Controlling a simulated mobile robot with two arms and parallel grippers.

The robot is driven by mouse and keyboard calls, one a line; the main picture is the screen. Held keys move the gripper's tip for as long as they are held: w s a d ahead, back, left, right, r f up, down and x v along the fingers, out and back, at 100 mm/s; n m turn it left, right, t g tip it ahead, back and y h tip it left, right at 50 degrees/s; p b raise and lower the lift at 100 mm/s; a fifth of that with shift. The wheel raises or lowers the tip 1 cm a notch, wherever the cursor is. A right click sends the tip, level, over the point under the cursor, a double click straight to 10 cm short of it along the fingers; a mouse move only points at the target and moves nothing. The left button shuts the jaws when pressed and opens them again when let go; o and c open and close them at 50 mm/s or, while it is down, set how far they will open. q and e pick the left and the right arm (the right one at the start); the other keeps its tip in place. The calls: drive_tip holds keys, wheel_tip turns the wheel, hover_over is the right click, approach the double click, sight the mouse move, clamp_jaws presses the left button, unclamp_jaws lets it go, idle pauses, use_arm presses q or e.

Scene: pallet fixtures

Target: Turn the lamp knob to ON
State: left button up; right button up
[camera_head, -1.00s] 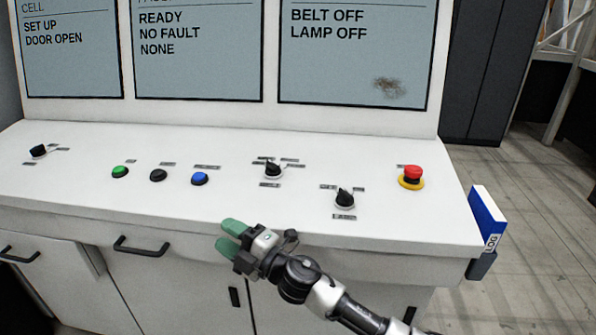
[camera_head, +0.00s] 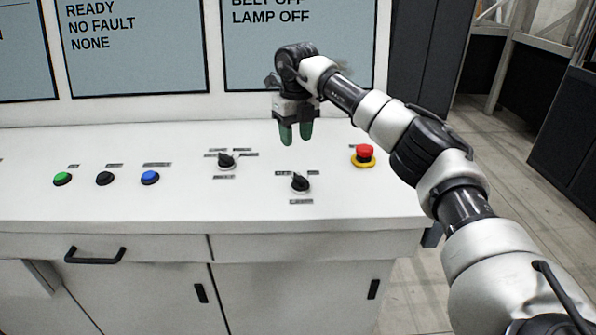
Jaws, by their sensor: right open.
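A black rotary knob (camera_head: 300,183) with a white base stands on the right part of the sloped white panel, with small labels around it, too small to read surely. Its pointer leans to the upper left. A second black knob (camera_head: 226,161) sits farther left, with several labels; I cannot tell from the labels which is the lamp knob. The screen (camera_head: 290,50) reads LAMP OFF. My right gripper (camera_head: 296,136) is open and empty, its green fingers pointing down above the panel, above and behind the right knob and apart from it. My left gripper is not in view.
A red emergency stop (camera_head: 364,155) on a yellow ring stands right of the right knob. Green (camera_head: 62,179), black (camera_head: 104,178) and blue (camera_head: 150,178) buttons sit to the left. The screens rise behind the panel. Cabinet doors with handles are below its front edge.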

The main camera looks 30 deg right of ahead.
sight(298, 173)
drive_tip(key=f+p, duration=0.1)
drive_tip(key=f, duration=0.5)
drive_tip(key=f+p, duration=0.1)
drive_tip(key=f, duration=0.2)
drive_tip(key=shift+d+f+p, duration=0.2)
drive_tip(key=shift+d+p, duration=0.05)
drive_tip(key=shift+p, duration=0.1)
drive_tip(key=shift+f, duration=0.6)
clamp_jaws()
